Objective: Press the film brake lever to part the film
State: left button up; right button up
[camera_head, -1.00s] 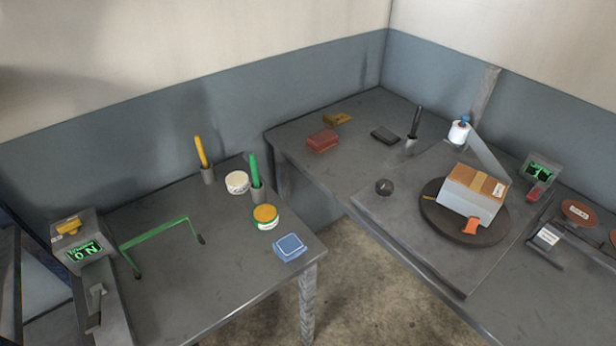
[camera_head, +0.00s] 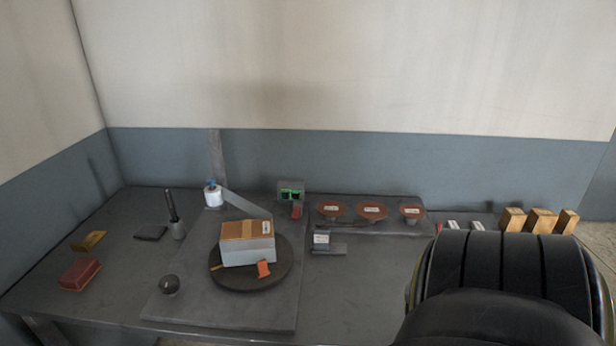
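A white film roll (camera_head: 213,196) with a blue top stands beside a grey upright post (camera_head: 217,165) at the back. A strip of grey film (camera_head: 246,205) runs from the roll to a grey box with a brown top (camera_head: 247,243). The box sits on a dark round turntable (camera_head: 235,282), with an orange tab (camera_head: 263,269) at its front. I cannot tell for sure which part is the film brake lever; the blue piece on the roll and a red piece (camera_head: 296,211) under a small green display (camera_head: 291,193) both show. Neither gripper is in view.
A dark ball knob (camera_head: 169,285) is on the base plate's left. Several brown discs sit on a rack (camera_head: 376,228) at right. My black arm part covers the lower right.

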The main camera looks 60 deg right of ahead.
aim_at(295, 216)
jog(key=z, duration=1.9)
jog(key=i, duration=0.55)
jog(key=z, duration=0.2)
